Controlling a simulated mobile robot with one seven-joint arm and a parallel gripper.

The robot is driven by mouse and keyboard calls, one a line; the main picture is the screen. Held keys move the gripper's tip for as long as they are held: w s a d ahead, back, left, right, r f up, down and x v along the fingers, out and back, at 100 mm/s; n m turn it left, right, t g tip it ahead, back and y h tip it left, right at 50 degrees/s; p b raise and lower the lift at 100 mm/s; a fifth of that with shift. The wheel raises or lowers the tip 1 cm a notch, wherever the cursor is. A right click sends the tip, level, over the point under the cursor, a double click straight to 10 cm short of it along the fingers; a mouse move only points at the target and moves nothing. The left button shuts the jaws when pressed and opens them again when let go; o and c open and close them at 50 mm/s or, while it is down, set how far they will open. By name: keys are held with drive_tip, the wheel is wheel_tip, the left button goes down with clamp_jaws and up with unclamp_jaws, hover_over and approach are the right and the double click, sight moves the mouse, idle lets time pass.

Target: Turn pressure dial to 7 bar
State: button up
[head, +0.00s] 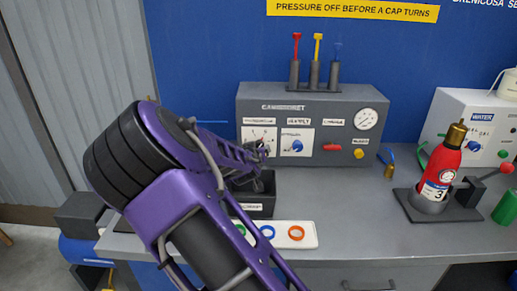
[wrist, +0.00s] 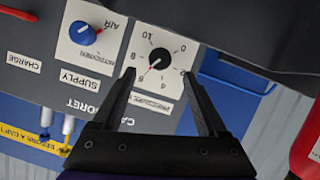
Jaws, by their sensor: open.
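The pressure dial (wrist: 159,59) is a black knob with a red pointer on a white numbered plate, upside down in the wrist view. Its pointer slants down-left, seemingly close to the 6 mark; the exact reading is too small to tell. In the head view its plate (head: 258,134) is partly hidden by my arm. My gripper (wrist: 159,73) is open and empty, facing the plate with one finger toward each side of the knob. I cannot tell whether the fingers touch anything. In the head view my gripper (head: 260,152) is small and dark before the panel.
The blue supply knob (wrist: 82,32) sits beside the dial, with the red charge lever (head: 332,147) further along. A round gauge (head: 366,119) is at the cabinet's upper right. A dark bin (head: 256,205) and white ring tray (head: 305,243) lie below. A red extinguisher (head: 443,163) stands right.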

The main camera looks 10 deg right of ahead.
drive_tip(key=x, duration=0.6)
drive_tip(key=shift+w, duration=0.4)
drive_tip(key=shift+d+f, duration=0.1)
drive_tip(key=shift+f, duration=0.05)
clamp_jaws()
drive_tip(key=shift+f, duration=0.1)
